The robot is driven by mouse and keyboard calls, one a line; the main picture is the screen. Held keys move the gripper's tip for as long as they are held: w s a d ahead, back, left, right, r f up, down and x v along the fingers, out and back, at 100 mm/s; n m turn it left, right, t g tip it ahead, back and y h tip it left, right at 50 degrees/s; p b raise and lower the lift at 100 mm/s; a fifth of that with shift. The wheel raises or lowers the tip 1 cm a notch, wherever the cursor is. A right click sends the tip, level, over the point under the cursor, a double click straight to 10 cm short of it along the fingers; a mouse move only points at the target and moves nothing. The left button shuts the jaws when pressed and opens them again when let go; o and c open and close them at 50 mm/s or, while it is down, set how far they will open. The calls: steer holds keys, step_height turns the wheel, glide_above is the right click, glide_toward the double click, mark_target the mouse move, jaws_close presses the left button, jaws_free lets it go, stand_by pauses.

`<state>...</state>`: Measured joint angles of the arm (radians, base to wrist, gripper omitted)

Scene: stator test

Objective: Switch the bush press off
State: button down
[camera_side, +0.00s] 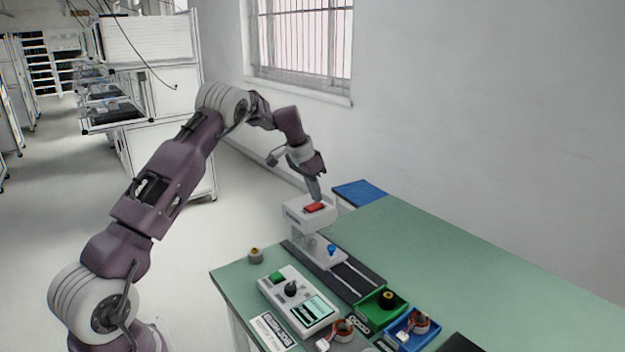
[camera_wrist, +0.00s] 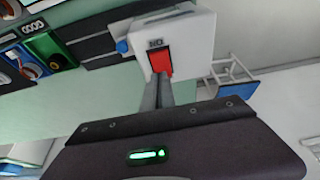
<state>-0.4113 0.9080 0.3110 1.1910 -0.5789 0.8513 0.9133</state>
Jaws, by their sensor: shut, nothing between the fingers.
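The bush press is a white box-shaped machine (camera_side: 309,221) at the far left end of the green table. A red rocker switch (camera_side: 314,208) sits on its top. My gripper (camera_side: 317,198) points down just above the red switch, shut and empty. In the wrist view, the fingertips (camera_wrist: 163,80) reach the near edge of the red switch (camera_wrist: 160,60) on the white press head (camera_wrist: 185,38). I cannot tell whether they touch it. A label beside the switch is too small to read with certainty. A blue knob (camera_side: 331,249) shows low on the press.
Green (camera_side: 370,308) and blue (camera_side: 400,340) bins hold parts. A small part (camera_side: 255,256) lies at the left edge. A blue-topped stool (camera_side: 358,192) stands behind. The table's right side is clear.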

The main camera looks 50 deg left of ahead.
steer(key=shift+f, duration=0.4)
steer(key=shift+w+f, duration=0.1)
steer(key=shift+f, duration=0.15)
steer(key=shift+s, duration=0.9)
steer(key=w+v, duration=0.1)
steer(key=v, duration=1.3)
steer(key=shift+r, duration=0.2)
